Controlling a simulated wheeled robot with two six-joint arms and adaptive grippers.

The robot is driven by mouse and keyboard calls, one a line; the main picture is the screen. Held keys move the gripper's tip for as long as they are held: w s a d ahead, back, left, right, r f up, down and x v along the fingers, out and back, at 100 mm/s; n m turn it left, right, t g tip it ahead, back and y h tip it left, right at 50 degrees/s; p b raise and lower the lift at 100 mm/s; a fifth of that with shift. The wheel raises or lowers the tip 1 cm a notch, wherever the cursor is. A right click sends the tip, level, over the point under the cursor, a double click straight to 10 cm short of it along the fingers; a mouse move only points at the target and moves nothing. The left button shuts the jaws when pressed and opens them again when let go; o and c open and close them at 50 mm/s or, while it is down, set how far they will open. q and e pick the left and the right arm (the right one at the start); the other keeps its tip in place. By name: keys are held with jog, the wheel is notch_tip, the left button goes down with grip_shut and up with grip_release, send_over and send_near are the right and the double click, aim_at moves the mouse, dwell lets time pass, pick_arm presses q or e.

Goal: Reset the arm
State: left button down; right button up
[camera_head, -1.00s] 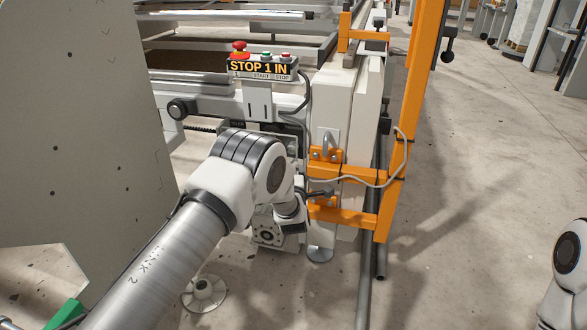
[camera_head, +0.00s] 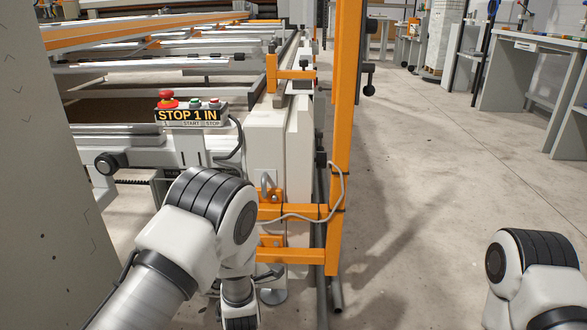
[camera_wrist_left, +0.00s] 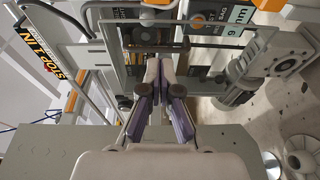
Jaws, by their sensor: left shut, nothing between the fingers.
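My left arm (camera_head: 205,225) comes in from the lower left in the head view and bends down beside the quilting machine. Its gripper is hidden there behind the arm. In the left wrist view my left gripper (camera_wrist_left: 163,80) is shut and empty, its grey and purple fingers pointing at the machine frame. My right arm (camera_head: 525,265) shows only as a white and black joint at the lower right; its gripper is out of view.
A control box (camera_head: 190,113) with a red stop button stands above my left arm. An orange post (camera_head: 342,130) with brackets and a looping cable is to its right. A grey panel (camera_head: 55,180) fills the left side. Open floor (camera_head: 410,190) lies between post and right arm.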

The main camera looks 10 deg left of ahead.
pick_arm(q)
jog(key=s+a+f+m+g+h+p, duration=0.1)
jog(key=s+a+f+m+g, duration=0.25)
jog(key=s+f, duration=0.5)
jog(key=s+a+f+m+g+h+p, duration=0.15)
jog(key=s+f+g, duration=0.25)
jog(key=s+f, duration=0.5)
jog(key=s+d+f+m+g+h, duration=0.15)
jog(key=s+m+g, duration=0.25)
jog(key=s+m, duration=0.6)
jog(key=s+d+f+m+g+h, duration=0.15)
jog(key=s+m+g, duration=0.35)
jog(key=s, duration=0.8)
notch_tip(320, 180, up, 39)
jog(key=m+p, duration=0.1)
jog(key=p, duration=3.6)
jog(key=shift+s+d+f+m+h+p, duration=0.2)
jog(key=shift+s+d+m+h+p, duration=0.1)
jog(key=shift+d+h+p, duration=0.15)
jog(key=shift+w, duration=0.1)
